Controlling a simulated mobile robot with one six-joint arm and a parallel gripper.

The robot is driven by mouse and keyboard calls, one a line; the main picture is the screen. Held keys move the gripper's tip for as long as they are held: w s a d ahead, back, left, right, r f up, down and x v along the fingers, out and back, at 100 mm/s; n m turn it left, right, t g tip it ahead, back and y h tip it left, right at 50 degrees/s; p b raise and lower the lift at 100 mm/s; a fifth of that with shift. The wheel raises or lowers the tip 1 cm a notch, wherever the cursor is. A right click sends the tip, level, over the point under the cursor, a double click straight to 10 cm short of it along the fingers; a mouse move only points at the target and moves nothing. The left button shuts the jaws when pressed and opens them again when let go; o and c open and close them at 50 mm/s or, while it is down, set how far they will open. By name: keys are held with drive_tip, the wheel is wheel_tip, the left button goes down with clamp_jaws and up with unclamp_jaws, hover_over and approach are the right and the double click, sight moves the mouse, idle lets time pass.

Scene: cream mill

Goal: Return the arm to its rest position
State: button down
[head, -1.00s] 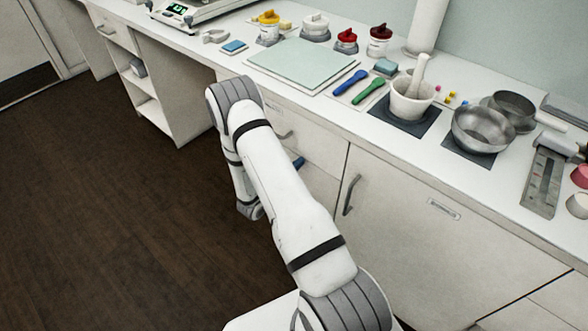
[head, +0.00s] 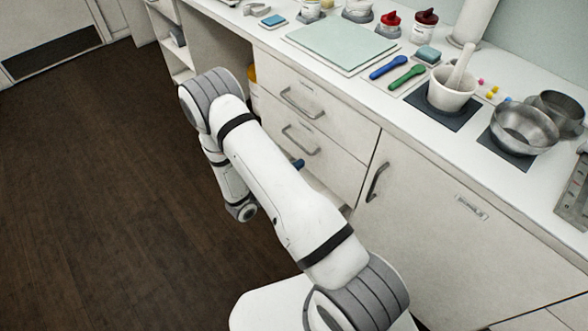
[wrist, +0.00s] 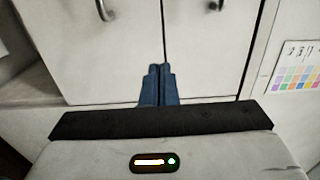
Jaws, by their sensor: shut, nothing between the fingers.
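My arm is folded in front of the counter in the head view, its elbow at the left and its forearm hanging down. My gripper shows in the wrist view (wrist: 160,84) as two blue fingers close together, shut and empty. In the head view only a small blue piece of it (head: 298,164) shows beside my arm, and the rest is hidden behind the arm. In the wrist view the fingers point at pale cabinet fronts. I cannot tell how far apart the fingers and the cabinet are.
The white counter holds a mortar with pestle (head: 453,88), a metal bowl (head: 525,128), a green mat (head: 342,45), and blue (head: 388,67) and green (head: 406,77) spoons. Drawers (head: 295,120) and a cabinet door (head: 425,205) face my arm. The dark floor (head: 90,190) at left is clear.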

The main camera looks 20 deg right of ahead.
drive_tip(key=shift+v, duration=0.75)
drive_tip(key=s+d+r+m+g+y+p, duration=0.1)
drive_tip(key=s+d+r+m+g+y, duration=0.3)
drive_tip(key=r+m, duration=0.65)
drive_tip(key=s+r+m+g+y+p, duration=0.2)
drive_tip(key=s+r+m+g, duration=0.4)
drive_tip(key=r+m, duration=0.4)
drive_tip(key=s+a+r+m+t+y+p, duration=0.1)
drive_tip(key=s+a+r+m+t+y, duration=0.1)
drive_tip(key=s+a+r+m+y, duration=0.2)
drive_tip(key=s+a+r+m+t+y+p, duration=0.1)
drive_tip(key=s+a+r+m+t+y, duration=0.2)
drive_tip(key=r+m, duration=0.6)
drive_tip(key=s+a+m+y, duration=0.1)
drive_tip(key=s+m+y, duration=0.1)
drive_tip(key=m, duration=0.5)
drive_tip(key=shift+r+t+y, duration=0.3)
drive_tip(key=shift+r+y, duration=0.05)
drive_tip(key=shift+y, duration=0.45)
drive_tip(key=shift+s+d, duration=0.1)
drive_tip(key=shift+d, duration=0.05)
